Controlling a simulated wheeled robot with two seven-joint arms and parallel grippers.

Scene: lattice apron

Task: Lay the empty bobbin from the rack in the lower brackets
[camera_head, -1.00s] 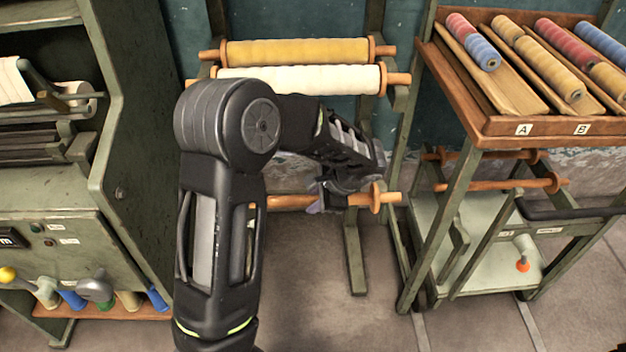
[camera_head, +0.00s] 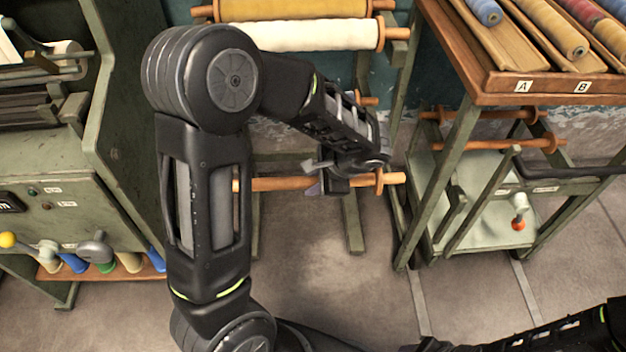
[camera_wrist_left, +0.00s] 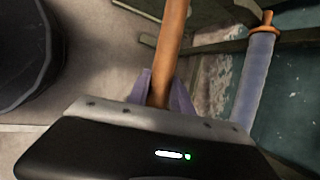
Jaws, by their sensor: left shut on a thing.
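My left gripper (camera_head: 328,184) is shut on an empty wooden bobbin (camera_head: 280,184), a bare orange-brown rod with a flange near its right end. The bobbin lies nearly level in front of the green frame (camera_head: 353,225), its left end beside my forearm. In the left wrist view the bobbin (camera_wrist_left: 172,40) runs between the purple fingertips (camera_wrist_left: 160,92). Higher on the frame are a yellow-wound bobbin (camera_head: 295,9) and a white-wound bobbin (camera_head: 310,36). My arm hides much of the frame's lower part; I cannot make out the lower brackets. My right gripper is out of view.
To the right, a green cart (camera_head: 452,190) holds bare wooden bobbins (camera_head: 520,143) under a wooden tray (camera_head: 545,88) of thread spools. A green machine (camera_head: 60,175) with coloured handles stands left. Floor (camera_head: 320,280) below the held bobbin is clear.

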